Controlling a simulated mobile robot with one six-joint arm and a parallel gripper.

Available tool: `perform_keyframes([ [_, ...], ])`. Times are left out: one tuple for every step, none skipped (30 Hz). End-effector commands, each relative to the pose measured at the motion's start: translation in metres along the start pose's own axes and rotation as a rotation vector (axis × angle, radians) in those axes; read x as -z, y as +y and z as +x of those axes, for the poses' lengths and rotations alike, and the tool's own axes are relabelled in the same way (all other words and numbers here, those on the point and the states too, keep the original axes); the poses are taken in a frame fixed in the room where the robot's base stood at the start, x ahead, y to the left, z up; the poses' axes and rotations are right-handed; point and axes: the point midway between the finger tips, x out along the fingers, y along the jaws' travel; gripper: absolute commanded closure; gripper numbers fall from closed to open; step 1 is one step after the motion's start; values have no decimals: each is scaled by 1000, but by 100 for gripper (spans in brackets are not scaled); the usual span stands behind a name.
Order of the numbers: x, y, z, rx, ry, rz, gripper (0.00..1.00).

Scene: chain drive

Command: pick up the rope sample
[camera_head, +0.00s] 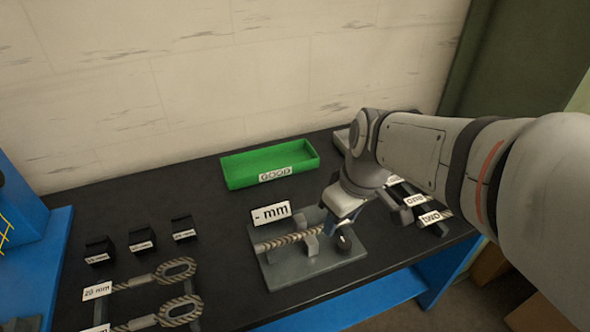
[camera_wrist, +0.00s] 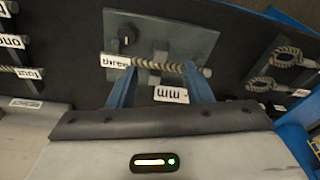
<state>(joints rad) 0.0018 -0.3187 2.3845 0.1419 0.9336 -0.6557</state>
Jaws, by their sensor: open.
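The rope sample, a short twisted grey-beige rope (camera_head: 278,242), lies across the grey measuring fixture (camera_head: 283,273). In the wrist view the rope (camera_wrist: 165,66) carries a white tag reading "three" (camera_wrist: 115,61) at its left end. My gripper (camera_head: 338,212) is over the right part of the fixture, partly hiding the rope's right end. In the wrist view my gripper (camera_wrist: 160,75) is open, its two blue fingers near the two ends of the visible rope. I cannot tell whether they touch it. A sign reading "- mm" (camera_head: 271,213) stands behind the rope.
A green tray marked "GOOD" (camera_head: 238,172) is at the back. Other tagged samples, including "two" (camera_head: 430,217), lie at the right. Eye-ended ropes (camera_head: 178,268) and small labelled black blocks (camera_head: 141,239) are at the left. A dark knob (camera_wrist: 127,35) is on the fixture.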

Motion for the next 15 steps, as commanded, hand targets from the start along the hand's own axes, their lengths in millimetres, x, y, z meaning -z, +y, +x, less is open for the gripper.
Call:
perform_keyframes([
  [10,2,10,37,-12,-105,55],
  [16,2,14,58,-13,-172,55],
  [23,3,20,87,-14,-263,55],
  [29,3,24,108,-12,-330,55],
  [35,4,29,129,-8,-398,55],
  [42,4,36,157,-1,-488,55],
  [48,5,41,177,6,-555,55],
  [53,5,46,197,15,-619,55],
  [60,6,53,222,28,-704,55],
  [65,6,58,240,40,-764,55],
  [70,6,63,257,51,-821,55],
  [76,6,69,276,69,-892,55],
  [79,7,73,289,81,-942,55],
  [83,7,77,301,94,-986,55],
  [87,7,82,313,110,-1040,55],
])
